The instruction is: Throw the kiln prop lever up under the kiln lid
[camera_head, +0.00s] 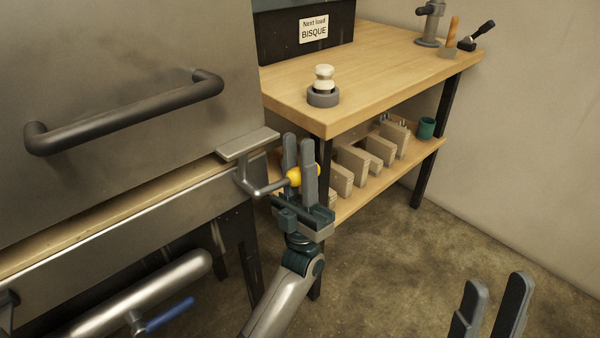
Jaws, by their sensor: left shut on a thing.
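The kiln lid (130,65) is a large grey metal panel with a dark bar handle (125,112), at the left. A tan strip (110,220) shows between its lower edge and the kiln body (130,235). The prop lever (249,170) is at the kiln's right corner: a flat grey pad on top, and a bent rod ending in a yellow knob (294,177). The pad is at the lid's lower edge; I cannot tell whether it touches the lid. My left gripper (299,145) is shut on the yellow knob. My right gripper (492,285) is open and empty at the lower right.
A pipe with a blue valve handle (170,315) is at the lower left. The floor at right is clear.

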